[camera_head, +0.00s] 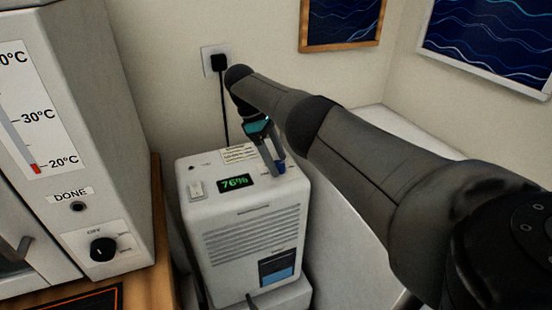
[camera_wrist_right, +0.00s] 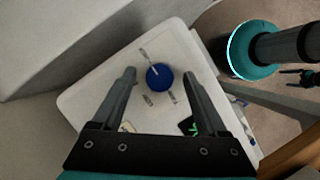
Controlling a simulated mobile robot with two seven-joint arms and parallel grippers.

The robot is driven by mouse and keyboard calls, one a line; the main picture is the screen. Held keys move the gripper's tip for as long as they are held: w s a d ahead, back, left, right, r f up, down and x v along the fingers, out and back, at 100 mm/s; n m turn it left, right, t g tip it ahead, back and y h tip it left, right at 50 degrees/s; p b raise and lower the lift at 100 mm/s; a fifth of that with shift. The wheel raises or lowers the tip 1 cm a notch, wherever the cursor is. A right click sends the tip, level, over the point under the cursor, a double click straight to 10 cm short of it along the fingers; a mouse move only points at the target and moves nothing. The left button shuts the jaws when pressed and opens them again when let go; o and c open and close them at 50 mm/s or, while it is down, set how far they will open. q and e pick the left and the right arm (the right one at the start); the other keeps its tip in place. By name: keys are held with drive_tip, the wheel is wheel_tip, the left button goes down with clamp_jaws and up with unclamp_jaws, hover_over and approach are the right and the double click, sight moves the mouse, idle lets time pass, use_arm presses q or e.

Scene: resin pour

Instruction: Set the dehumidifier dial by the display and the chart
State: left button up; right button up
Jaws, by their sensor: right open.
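The white dehumidifier (camera_head: 255,235) stands in the middle of the head view, its lit display (camera_head: 235,184) reading 76% in green. A small printed chart (camera_head: 239,154) lies on its top near the back; its text is too small to read. The blue dial (camera_wrist_right: 159,76) is on the top, with a pale mark pointing up-left towards one of the small labels around it in the wrist view. My right gripper (camera_head: 273,164) is open over the top, its two fingers on either side of the dial; contact is not clear. My left gripper is not in view.
A large grey-white appliance (camera_head: 75,130) with a temperature scale and black knob (camera_head: 103,249) stands left on a wooden surface. A plug (camera_head: 218,61) and cord are behind. My right arm crosses the right side.

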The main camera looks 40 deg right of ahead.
wheel_tip(320, 180, up, 9)
drive_tip(key=p, duration=0.2)
use_arm(q)
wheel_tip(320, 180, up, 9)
drive_tip(key=p, duration=0.7)
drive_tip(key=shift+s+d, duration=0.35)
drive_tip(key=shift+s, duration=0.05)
use_arm(e)
wheel_tip(320, 180, up, 11)
hover_over(276, 163)
drive_tip(key=shift+s+a+f, duration=0.1)
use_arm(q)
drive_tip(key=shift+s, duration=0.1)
